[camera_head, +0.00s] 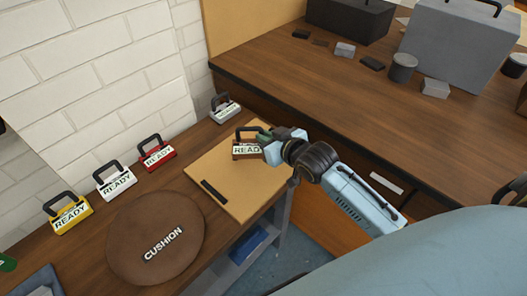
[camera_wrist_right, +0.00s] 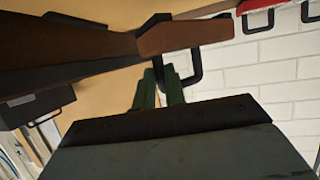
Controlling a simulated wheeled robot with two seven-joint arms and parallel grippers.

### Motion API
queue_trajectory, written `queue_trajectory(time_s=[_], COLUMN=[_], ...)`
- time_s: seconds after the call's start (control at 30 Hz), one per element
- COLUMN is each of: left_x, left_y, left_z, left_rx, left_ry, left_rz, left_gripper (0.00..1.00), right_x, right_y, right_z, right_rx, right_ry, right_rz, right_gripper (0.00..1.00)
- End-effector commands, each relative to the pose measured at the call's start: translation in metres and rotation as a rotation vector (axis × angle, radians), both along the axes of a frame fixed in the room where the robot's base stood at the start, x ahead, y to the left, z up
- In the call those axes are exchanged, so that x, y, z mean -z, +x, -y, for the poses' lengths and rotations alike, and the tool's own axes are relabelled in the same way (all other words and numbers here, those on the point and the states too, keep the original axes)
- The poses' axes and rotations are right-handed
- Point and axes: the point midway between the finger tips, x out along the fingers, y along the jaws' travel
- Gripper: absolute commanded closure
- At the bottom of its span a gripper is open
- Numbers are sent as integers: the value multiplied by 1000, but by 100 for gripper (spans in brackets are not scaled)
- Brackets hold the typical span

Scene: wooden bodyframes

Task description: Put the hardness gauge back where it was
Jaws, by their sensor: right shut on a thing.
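A brown block with a READY label and a black loop handle, which I take to be the hardness gauge (camera_head: 247,150), is at the far corner of the tan board (camera_head: 225,203). My right gripper (camera_head: 266,140), with green fingers, is shut on it from the right. I cannot tell whether it touches the board. In the right wrist view the green fingers (camera_wrist_right: 160,90) meet the black handle (camera_wrist_right: 192,70), and the gauge's brown body (camera_wrist_right: 185,36) shows above it. My left gripper is not in view.
Similar READY blocks stand along the wall: yellow (camera_head: 69,216), white (camera_head: 117,182), red (camera_head: 157,156) and grey (camera_head: 225,110). A round brown cushion (camera_head: 155,258) lies left of the board, and a black bar (camera_head: 214,191) lies on it. A second bench (camera_head: 330,85) holds boxes.

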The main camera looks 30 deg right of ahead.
Motion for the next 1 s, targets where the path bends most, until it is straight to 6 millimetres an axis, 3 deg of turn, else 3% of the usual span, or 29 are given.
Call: queue_trajectory(time_s=[0.37, 0.73, 0.77, 0.9, 1.0], left_x=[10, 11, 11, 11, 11], left_y=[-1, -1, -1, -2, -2], left_z=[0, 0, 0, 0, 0], left_rx=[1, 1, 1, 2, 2], left_ry=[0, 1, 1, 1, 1], left_rz=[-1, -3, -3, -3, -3], left_gripper=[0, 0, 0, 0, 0], right_x=[41, 45, 46, 45, 45], right_y=[0, 0, 0, 0, 0], right_z=[0, 0, 0, 0, 0], right_rx=[0, -1, 0, 0, 0], right_ry=[1, 1, 0, -1, -1], right_rz=[1, 4, 1, 1, 1], right_gripper=[100, 100, 87, 68, 66])
